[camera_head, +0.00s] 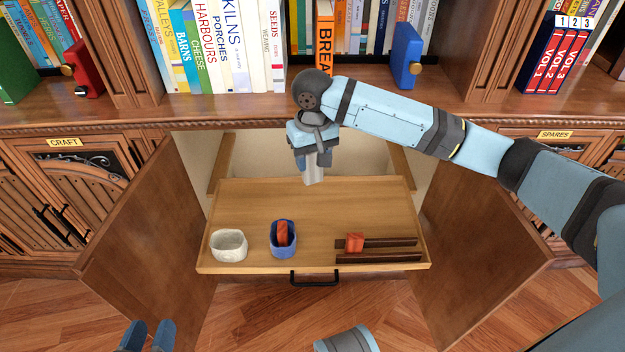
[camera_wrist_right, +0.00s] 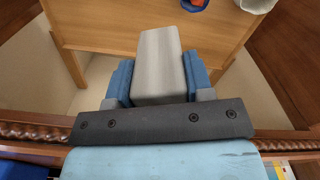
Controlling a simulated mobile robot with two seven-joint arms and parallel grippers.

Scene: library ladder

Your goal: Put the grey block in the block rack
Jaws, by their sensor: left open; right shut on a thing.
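My right gripper (camera_head: 312,158) is shut on a grey block (camera_head: 314,174) above the back part of the pulled-out wooden tray. In the right wrist view the grey block (camera_wrist_right: 160,62) sits between the two blue fingers of the right gripper (camera_wrist_right: 158,82). The block rack (camera_head: 385,258), two dark parallel rails, lies at the front right of the tray. An orange-red block (camera_head: 355,242) stands at the rack's left end. My left gripper (camera_head: 148,337) is open and empty at the bottom left, low in front of the cabinet.
The tray (camera_head: 330,205) also holds a white cup (camera_head: 228,245) and a blue cup (camera_head: 283,247) with a red block in it. Open cabinet doors stand left (camera_head: 150,240) and right (camera_head: 480,225). A book shelf edge (camera_head: 230,108) runs above. The tray's middle is clear.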

